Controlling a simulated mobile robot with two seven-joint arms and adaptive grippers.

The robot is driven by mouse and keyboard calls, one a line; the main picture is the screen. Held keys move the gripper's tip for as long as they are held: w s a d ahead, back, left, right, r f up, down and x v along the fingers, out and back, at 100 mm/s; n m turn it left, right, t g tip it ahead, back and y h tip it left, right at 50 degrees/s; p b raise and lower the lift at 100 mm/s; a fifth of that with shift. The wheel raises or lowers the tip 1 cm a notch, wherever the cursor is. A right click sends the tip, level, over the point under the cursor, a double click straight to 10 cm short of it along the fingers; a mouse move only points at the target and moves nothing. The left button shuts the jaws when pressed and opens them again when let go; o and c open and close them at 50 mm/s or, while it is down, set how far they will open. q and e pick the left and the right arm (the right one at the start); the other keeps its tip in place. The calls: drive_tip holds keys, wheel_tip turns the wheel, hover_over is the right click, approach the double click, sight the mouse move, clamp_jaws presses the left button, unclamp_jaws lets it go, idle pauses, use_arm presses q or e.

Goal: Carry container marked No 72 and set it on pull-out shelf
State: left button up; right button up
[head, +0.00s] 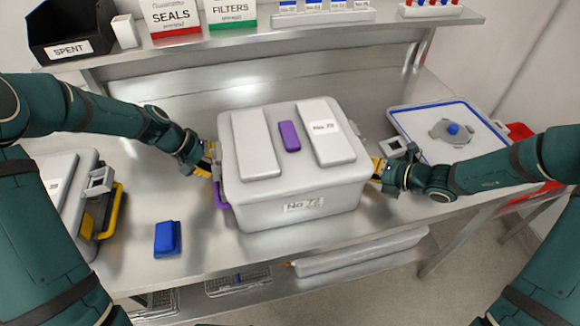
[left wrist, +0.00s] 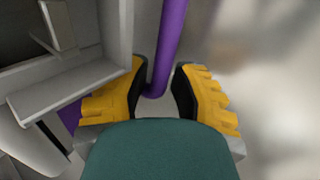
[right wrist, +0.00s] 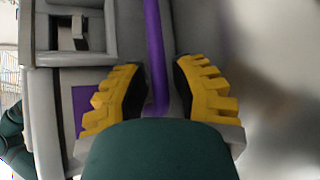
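The grey-white container marked No 72 (head: 292,193) stands on the steel bench (head: 190,225), with a purple latch on its lid and a purple handle on each side. My left gripper (head: 208,162) is at its left side. In the left wrist view the left purple handle (left wrist: 168,45) lies between the open yellow fingers. My right gripper (head: 378,172) is at its right side. In the right wrist view the right purple handle (right wrist: 154,45) lies between the open fingers, with gaps beside it. I cannot make out for certain which surface is the pull-out shelf.
Another container with yellow handle (head: 110,210) and a blue block (head: 167,238) stand on the left. A blue-rimmed white tray (head: 405,118) is on the right. An upper shelf (head: 280,30) holds a SPENT bin (head: 70,30) and sign boxes. A low shelf (head: 250,300) is beneath the bench.

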use_arm(q)
clamp_jaws()
use_arm(e)
clamp_jaws()
use_arm(q)
drive_tip(key=shift+d, duration=0.1)
drive_tip(key=shift+r, duration=0.2)
use_arm(e)
drive_tip(key=shift+a+r, duration=0.1)
drive_tip(key=shift+r, duration=0.1)
